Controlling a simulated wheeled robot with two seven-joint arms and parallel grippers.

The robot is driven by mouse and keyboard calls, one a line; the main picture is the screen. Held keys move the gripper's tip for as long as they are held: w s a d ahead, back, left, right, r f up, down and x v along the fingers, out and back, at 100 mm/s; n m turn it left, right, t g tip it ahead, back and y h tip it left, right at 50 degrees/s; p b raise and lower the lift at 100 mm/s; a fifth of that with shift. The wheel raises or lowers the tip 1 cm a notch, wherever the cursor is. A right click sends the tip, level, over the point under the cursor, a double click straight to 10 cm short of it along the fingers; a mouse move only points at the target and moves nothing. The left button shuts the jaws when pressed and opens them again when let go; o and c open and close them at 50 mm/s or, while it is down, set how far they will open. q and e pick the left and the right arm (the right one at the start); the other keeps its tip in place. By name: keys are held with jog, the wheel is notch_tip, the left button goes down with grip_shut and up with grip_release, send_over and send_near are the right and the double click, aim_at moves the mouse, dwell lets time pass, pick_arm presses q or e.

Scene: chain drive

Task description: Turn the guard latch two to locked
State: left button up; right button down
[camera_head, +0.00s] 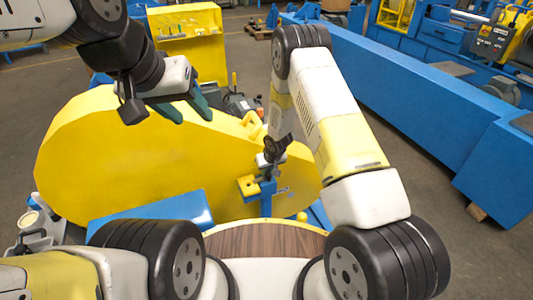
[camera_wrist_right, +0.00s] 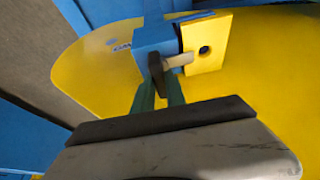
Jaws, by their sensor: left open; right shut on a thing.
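The large yellow guard (camera_head: 110,150) stands upright in front of me. A latch sits at its right part: a blue bracket (camera_wrist_right: 155,38), a dark handle (camera_wrist_right: 156,68) and a pale bar (camera_wrist_right: 180,60) reaching towards a yellow block (camera_wrist_right: 206,45) with a round hole. The block also shows in the head view (camera_head: 248,186). My right gripper (camera_wrist_right: 159,88) is shut on the dark handle, its green fingers on either side. In the head view my right gripper (camera_head: 268,160) is small and partly hidden.
A round wooden top (camera_head: 265,242) lies close in front of me. A blue panel (camera_head: 150,214) stands low before the guard. A long blue machine (camera_head: 410,100) fills the right side, and a yellow stand (camera_head: 190,45) is behind the guard. Grey floor is free between them.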

dwell(0.5)
jog(key=c, duration=1.4)
grip_release()
jog(key=shift+o, duration=0.2)
jog(key=v, duration=0.7)
jog(key=shift+s+r, duration=0.15)
jog(key=shift+r, duration=0.2)
